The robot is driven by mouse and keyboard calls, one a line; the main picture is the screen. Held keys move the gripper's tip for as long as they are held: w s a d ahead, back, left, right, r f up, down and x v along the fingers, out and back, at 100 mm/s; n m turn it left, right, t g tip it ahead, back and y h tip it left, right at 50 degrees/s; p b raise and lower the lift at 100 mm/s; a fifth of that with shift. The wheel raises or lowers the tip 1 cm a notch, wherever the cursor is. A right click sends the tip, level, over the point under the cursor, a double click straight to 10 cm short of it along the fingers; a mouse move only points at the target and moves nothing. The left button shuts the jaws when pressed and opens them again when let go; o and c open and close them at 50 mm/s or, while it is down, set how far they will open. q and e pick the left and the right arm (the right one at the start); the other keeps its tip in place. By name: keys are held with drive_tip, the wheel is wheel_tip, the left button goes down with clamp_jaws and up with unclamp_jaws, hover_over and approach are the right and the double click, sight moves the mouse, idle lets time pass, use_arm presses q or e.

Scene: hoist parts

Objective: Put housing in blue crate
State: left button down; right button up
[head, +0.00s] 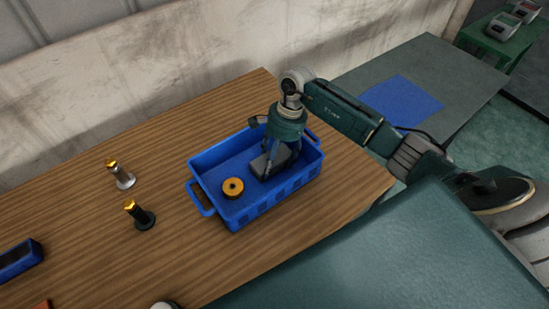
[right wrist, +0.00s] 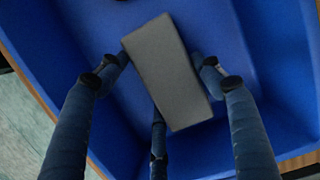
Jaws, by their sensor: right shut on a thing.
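The housing (head: 264,163) is a dark grey block inside the blue crate (head: 258,212), in its right part. My right gripper (head: 283,158) reaches down into the crate from above and is shut on the housing. In the right wrist view the housing (right wrist: 168,72) is a grey oblong block, tilted in the picture, between the fingers of my right gripper (right wrist: 165,75). The blue crate floor (right wrist: 95,25) lies below it. I cannot tell whether the housing touches the floor. My left gripper is not in view.
A yellow-orange ring (head: 233,187) lies in the crate, left of the housing. A small blue bin (head: 18,260) is at the left edge.

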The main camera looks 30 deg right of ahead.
sight(282, 156)
drive_tip(key=o, duration=0.7)
drive_tip(key=shift+f, duration=0.1)
drive_tip(key=o, duration=0.5)
drive_tip(key=shift+c, duration=0.2)
drive_tip(key=shift+r, duration=0.3)
drive_tip(key=b+v, duration=0.4)
drive_tip(key=v, duration=0.7)
drive_tip(key=shift+r, duration=0.35)
